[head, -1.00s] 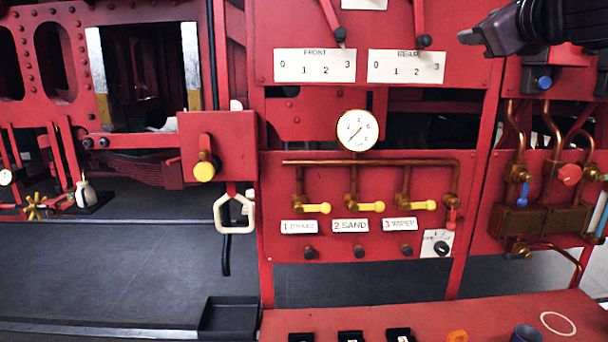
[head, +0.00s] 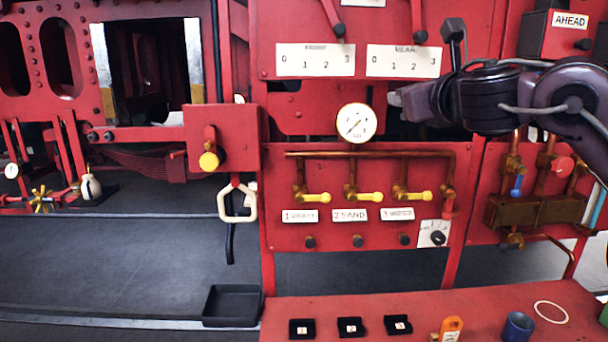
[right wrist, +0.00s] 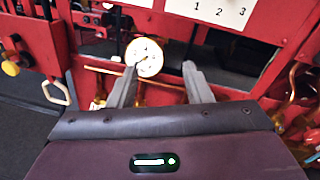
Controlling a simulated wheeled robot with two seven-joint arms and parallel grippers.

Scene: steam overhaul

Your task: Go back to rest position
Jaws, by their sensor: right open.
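My right gripper (head: 396,100) reaches in from the right in the head view, in front of the red panel and to the right of the round gauge (head: 356,123). In the right wrist view its two fingers (right wrist: 162,82) are spread apart with nothing between them. The gauge also shows behind the left finger in the right wrist view (right wrist: 146,57). My left gripper does not show in either view.
A red panel holds yellow-handled valves (head: 368,197) on copper pipes. A black bin (head: 232,305) sits left of the bench. Dark floor at left is clear.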

